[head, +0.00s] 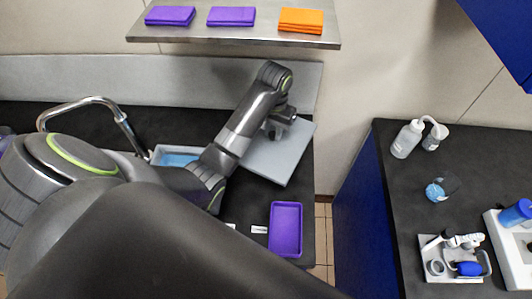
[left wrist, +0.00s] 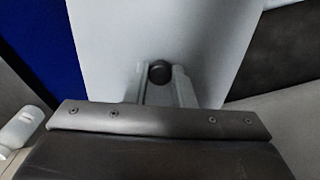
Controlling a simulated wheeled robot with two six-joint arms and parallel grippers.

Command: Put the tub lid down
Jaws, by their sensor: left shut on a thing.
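The tub lid (head: 285,158) is a flat light-grey panel at the right end of the dark counter in the head view. My left gripper (head: 277,128) is over the lid, partly hidden by its own arm. In the left wrist view the lid (left wrist: 215,45) fills the upper middle, and the fingers (left wrist: 160,80) are shut on its round dark knob (left wrist: 159,72). I cannot tell whether the lid touches the counter. A tub (head: 157,152) with a blue inside shows left of the lid, partly behind my arm. My right gripper is not in view.
A purple tray (head: 286,229) lies on the counter in front of the lid. A tap (head: 90,105) stands at the left. A shelf (head: 240,32) with folded cloths hangs above. A gap separates this counter from the right bench (head: 390,190), which holds bottles (head: 407,139) and equipment.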

